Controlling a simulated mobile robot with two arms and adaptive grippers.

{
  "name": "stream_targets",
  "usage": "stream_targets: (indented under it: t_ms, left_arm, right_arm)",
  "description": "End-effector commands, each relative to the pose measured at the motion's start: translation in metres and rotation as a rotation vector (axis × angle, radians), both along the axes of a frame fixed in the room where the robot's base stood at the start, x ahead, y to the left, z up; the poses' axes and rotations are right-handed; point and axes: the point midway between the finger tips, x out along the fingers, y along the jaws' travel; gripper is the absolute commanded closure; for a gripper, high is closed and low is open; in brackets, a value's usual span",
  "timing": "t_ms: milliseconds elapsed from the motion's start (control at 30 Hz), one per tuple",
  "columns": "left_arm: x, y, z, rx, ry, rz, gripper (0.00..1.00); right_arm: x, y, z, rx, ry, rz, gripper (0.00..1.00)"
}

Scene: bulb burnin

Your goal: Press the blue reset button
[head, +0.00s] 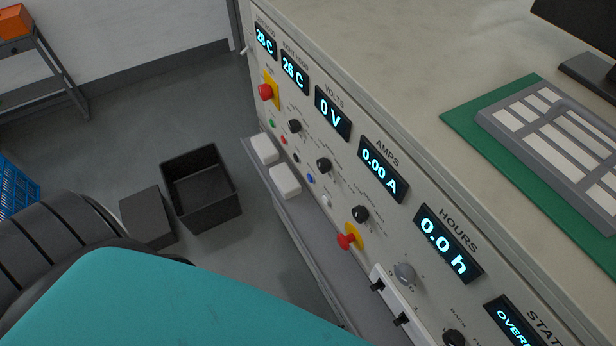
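The blue button (310,178) is a small round button low on the slanted front panel (335,185) of a test bench. It sits in a row with a green button (272,123), a red button (283,140), a black one (297,158) and a whitish one (326,201). Nothing covers it. Any label on it is too small to read. Neither of my grippers shows in the head view.
Red mushroom buttons on yellow plates (354,237) and black knobs (323,165) surround the row. Displays (379,168) read 0 V, 0.00 A and 0.0 h. Two white blocks (285,181) rest on a ledge below. A black open bin (203,211) stands on the floor.

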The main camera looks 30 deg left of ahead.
Motion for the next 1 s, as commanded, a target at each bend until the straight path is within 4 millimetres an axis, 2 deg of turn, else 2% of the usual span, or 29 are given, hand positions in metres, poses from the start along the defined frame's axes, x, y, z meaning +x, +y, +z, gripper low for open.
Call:
stream_targets:
  t_ms: [67,333,1000]
  left_arm:
    - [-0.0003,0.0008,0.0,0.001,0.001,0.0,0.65]
    - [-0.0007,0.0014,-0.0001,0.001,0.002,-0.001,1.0]
    - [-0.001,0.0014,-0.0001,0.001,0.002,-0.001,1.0]
  right_arm:
    - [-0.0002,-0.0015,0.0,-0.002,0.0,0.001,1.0]
    - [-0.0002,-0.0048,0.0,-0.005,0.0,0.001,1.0]
    - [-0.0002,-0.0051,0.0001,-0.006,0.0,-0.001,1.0]
